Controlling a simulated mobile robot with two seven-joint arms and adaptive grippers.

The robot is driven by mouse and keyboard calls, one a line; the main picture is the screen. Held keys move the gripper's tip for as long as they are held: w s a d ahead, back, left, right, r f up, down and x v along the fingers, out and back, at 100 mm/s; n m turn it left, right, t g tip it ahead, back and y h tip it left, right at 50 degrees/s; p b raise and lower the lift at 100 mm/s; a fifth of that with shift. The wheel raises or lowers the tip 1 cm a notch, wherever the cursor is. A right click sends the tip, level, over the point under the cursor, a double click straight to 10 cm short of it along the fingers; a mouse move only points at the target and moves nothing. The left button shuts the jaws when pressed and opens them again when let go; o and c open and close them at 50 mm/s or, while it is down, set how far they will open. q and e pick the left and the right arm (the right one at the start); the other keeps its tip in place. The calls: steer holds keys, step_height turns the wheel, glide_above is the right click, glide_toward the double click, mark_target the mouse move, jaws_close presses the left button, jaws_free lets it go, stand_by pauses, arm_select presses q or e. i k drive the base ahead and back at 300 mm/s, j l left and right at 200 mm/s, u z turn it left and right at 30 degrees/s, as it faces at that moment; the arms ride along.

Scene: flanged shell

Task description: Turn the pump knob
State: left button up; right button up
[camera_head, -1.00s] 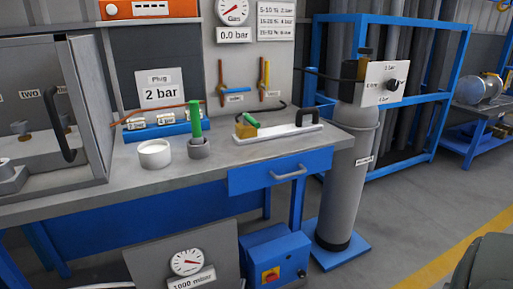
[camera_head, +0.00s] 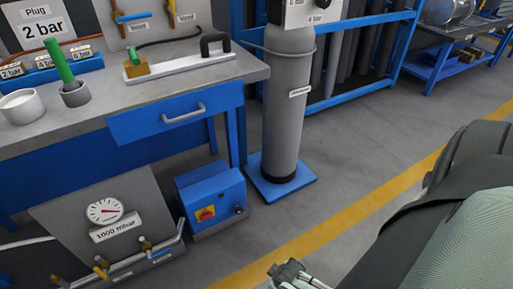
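A blue box (camera_head: 212,194) stands on the floor beneath the workbench, left of the gas cylinder. A red knob on a yellow plate (camera_head: 205,213) is on its front face, and a small dark fitting (camera_head: 239,209) sits to the knob's right. Nothing touches the box. The tip of my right gripper (camera_head: 290,273) shows at the bottom edge, below and right of the box and apart from it; its fingers are too small and cut off to read. My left gripper is out of view.
A grey panel with a gauge reading 1000 mbar (camera_head: 105,211) and pipes with valves stands left of the box. The grey cylinder (camera_head: 286,110) stands on a blue plate to its right. The bench drawer (camera_head: 175,113) overhangs above. Floor in front is clear.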

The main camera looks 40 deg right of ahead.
mark_target(239, 209)
steer(key=k+l, duration=0.1)
steer(key=l, duration=0.45)
steer(key=k+l+z, duration=0.1)
steer(key=l, duration=0.5)
steer(key=k+l, duration=0.15)
steer(key=l, duration=0.4)
steer(key=k+l+z, duration=0.1)
steer(key=l, duration=0.5)
